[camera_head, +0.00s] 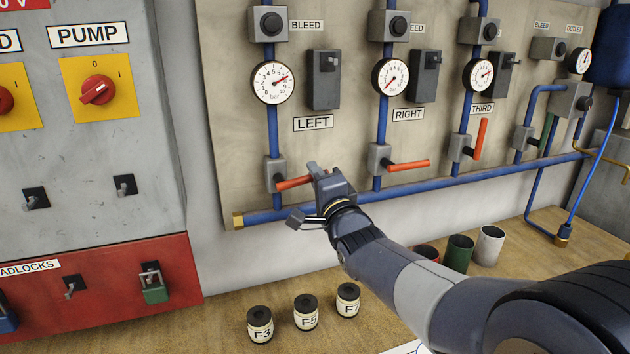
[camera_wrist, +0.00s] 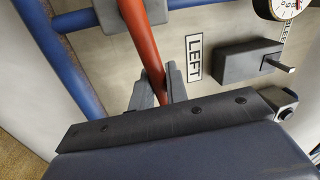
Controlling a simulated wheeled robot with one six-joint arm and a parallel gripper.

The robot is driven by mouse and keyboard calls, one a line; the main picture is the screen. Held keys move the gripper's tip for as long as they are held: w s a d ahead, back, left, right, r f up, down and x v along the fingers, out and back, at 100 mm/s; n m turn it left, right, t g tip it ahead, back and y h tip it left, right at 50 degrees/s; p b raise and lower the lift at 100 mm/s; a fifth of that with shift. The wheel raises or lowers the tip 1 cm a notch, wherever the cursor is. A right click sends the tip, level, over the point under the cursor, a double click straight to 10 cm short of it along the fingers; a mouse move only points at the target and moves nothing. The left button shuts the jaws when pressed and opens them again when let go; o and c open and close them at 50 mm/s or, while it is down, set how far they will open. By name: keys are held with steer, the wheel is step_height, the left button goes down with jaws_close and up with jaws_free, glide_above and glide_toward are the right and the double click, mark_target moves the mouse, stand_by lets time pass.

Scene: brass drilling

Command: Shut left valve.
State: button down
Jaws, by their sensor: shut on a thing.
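The left valve's red-orange handle (camera_head: 294,183) sticks out to the right from its grey valve body (camera_head: 274,174), on the blue pipe below the LEFT label (camera_head: 313,123). It lies crosswise to that vertical pipe, tilted slightly up to the right. My gripper (camera_head: 318,177) is shut on the outer part of the handle. In the wrist view the handle (camera_wrist: 139,40) runs down between the two grey fingers (camera_wrist: 157,88), and its far end is hidden by my gripper. The left gauge (camera_head: 272,82) has its needle toward the upper right.
The right valve handle (camera_head: 408,165) lies crosswise too; the third valve handle (camera_head: 481,139) stands nearly upright. A blue pipe (camera_head: 440,180) runs along the panel's bottom. Several labelled jars (camera_head: 305,312) and cups (camera_head: 488,246) stand on the wooden bench. A control cabinet (camera_head: 90,130) is at left.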

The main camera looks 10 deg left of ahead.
steer(key=shift+f+m+b, duration=0.6)
steer(key=shift+m+b, duration=0.05)
steer(key=shift+m, duration=0.25)
steer(key=shift+h, duration=0.3)
steer(key=c, duration=1.5)
jaws_free()
steer(key=shift+o, duration=0.2)
steer(key=shift+s+d, duration=0.1)
steer(key=b+v, duration=0.2)
steer(key=v, duration=0.8)
steer(key=shift+s+f, duration=0.2)
steer(key=shift+s, duration=0.05)
steer(key=shift+w+d, duration=0.1)
